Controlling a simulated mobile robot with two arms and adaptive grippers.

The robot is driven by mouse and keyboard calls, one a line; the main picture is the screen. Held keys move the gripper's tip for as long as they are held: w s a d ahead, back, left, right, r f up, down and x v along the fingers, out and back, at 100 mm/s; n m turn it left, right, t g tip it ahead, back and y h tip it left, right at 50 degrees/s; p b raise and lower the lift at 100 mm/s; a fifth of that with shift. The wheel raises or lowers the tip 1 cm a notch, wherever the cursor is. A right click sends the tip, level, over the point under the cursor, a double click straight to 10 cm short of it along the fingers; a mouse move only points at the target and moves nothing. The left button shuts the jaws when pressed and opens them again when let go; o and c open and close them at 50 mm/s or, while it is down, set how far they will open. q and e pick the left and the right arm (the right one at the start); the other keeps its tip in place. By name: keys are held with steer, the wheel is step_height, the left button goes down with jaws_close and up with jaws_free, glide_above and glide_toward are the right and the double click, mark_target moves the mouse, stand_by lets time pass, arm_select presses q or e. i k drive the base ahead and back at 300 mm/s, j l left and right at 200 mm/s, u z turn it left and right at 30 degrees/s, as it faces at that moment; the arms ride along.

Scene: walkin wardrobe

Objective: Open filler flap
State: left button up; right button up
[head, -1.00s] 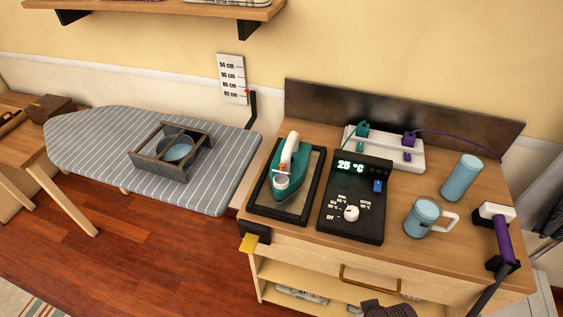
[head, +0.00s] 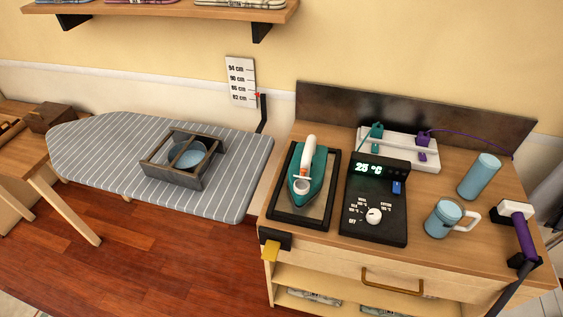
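The teal iron (head: 311,176) with a white handle rests in a black-framed tray (head: 277,207) on the wooden cabinet top. A small pale round part, which looks like the filler flap (head: 301,186), sits at the iron's near end. I cannot tell whether it is open or shut. Neither of my grippers is in view.
A black control box (head: 374,230) reading 25 °C stands right of the iron. A striped ironing board (head: 90,150) holds a wooden crate (head: 172,180) with a blue bowl.

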mark_target(303, 171)
steer(key=j+z, duration=0.35)
steer(key=j, duration=0.5)
steer(key=j+z, duration=0.4)
steer(key=j, duration=0.5)
steer(key=z, duration=0.45)
